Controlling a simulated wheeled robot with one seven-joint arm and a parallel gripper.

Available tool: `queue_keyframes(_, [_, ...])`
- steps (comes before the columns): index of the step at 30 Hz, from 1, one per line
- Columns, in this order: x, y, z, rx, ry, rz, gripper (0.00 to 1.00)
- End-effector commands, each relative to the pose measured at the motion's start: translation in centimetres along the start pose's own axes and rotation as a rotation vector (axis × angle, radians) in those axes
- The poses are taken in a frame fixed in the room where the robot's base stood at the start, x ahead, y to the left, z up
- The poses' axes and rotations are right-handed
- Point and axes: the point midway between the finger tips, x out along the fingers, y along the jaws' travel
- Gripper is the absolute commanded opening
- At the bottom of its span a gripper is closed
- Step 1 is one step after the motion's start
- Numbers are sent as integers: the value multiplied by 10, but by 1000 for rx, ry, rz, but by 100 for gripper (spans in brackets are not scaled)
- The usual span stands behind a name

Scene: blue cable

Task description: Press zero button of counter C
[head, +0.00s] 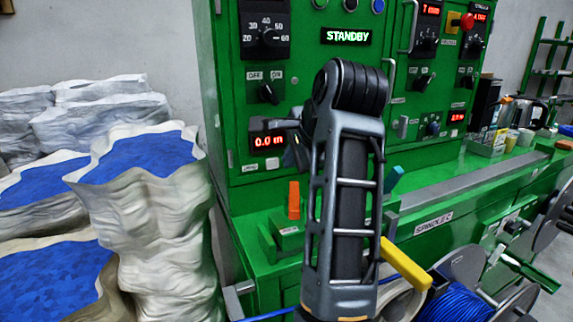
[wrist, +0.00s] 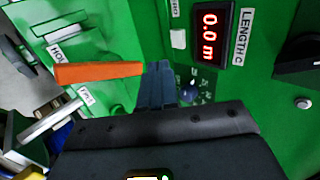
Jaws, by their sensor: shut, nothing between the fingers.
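Counter C is the red "0.0 m" display (wrist: 209,35) with the label LENGTH C beside it in the wrist view. In the head view the same display (head: 267,141) is on the green panel, left of my arm. A small pale square button (wrist: 178,39) sits beside the display, near a partly cut-off label ending in "RO". It also shows below the display in the head view (head: 272,163). My gripper (wrist: 159,80) is shut and empty, apart from the button in the picture. In the head view my gripper (head: 293,152) is just right of the display, partly hidden by my arm.
An orange lever (head: 294,200) stands below the counter and shows close to my fingertips in the wrist view (wrist: 100,72). A dark knob (wrist: 190,90) is beside my fingers. A yellow handle (head: 405,263) sticks out at right. White sacks (head: 150,225) stand left.

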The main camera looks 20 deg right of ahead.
Motion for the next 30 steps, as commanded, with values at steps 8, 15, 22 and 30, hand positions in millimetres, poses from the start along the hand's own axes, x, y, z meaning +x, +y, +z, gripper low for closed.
queue_keyframes(8, [-38,0,0,0,0,-3,0])
queue_keyframes(15, [-46,0,0,0,0,-1,0])
queue_keyframes(22, [-46,0,0,0,0,-1,0])
queue_keyframes(30, [-46,0,0,0,0,-1,0])
